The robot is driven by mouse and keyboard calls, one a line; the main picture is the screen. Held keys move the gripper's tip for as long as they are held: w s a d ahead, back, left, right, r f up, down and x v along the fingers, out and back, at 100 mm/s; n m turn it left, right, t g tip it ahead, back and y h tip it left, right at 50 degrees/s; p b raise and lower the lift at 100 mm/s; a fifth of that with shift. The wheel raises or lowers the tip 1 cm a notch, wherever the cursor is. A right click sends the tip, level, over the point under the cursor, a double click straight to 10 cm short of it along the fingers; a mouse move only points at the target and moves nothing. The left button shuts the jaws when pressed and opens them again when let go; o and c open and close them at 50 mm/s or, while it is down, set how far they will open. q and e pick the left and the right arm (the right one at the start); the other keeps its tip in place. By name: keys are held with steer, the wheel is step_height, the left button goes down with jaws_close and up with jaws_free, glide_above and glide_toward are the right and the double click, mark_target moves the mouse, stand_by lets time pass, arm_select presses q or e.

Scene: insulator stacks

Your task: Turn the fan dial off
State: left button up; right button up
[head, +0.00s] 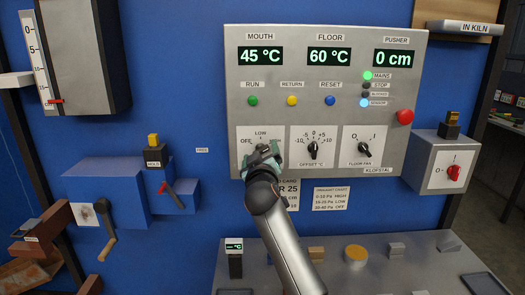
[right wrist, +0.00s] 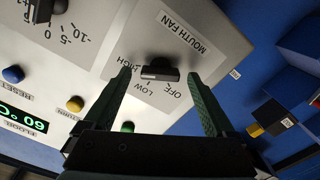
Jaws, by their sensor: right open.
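The mouth fan dial (right wrist: 160,70) is a dark knob on a white plate marked OFF, LOW and HIGH. In the right wrist view, my right gripper (right wrist: 161,78) is open, with one green fingertip on each side of the dial; I cannot tell whether either touches it. In the head view, my right gripper (head: 264,155) is in front of the mouth fan plate (head: 245,165) and hides the dial. I cannot tell which mark the dial points to. My left gripper is not in view.
Right of it on the grey panel (head: 414,75) are the offset dial (head: 313,150) and the floor fan dial (head: 362,147). Above are a green button (head: 253,100), a yellow button (head: 292,100) and a blue button (head: 330,100).

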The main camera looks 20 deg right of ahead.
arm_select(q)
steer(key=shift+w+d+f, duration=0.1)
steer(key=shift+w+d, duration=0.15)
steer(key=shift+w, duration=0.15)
arm_select(e)
steer(key=shift+w, duration=0.35)
steer(key=c, duration=1.4)
